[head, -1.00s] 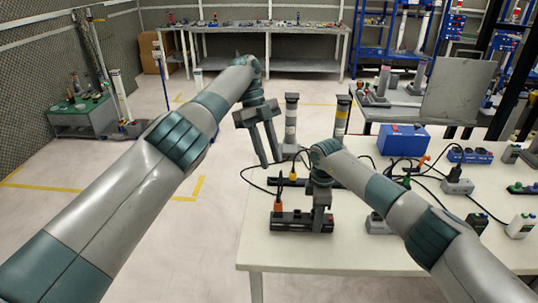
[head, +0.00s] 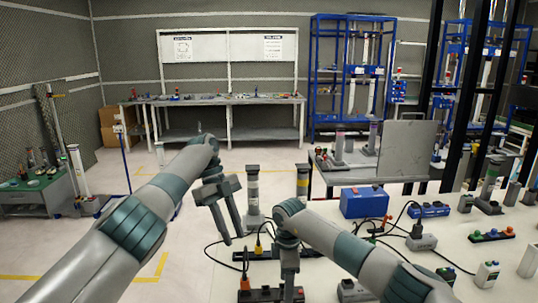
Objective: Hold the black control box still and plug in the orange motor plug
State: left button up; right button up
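The black control box (head: 262,295) lies near the table's front, cut off by the bottom edge of the head view. The orange motor plug (head: 245,284) stands upright at the box's left end, with its black cable rising from it. I cannot tell how deep it sits. My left gripper (head: 233,239) is open and empty, in the air above and left of the plug, clear of it. My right gripper (head: 289,292) points down at the box's right end and appears shut on it. Its far finger is hidden.
A yellow plug (head: 258,247) stands in a dark strip behind the box. Two grey posts, one the banded post (head: 253,193), rise behind that. A blue case (head: 364,202) and several connector boxes with loose cables cover the table's right side. Open floor lies left.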

notch_tip(320, 180, up, 8)
jog(key=shift+r, duration=0.2)
dwell(0.5)
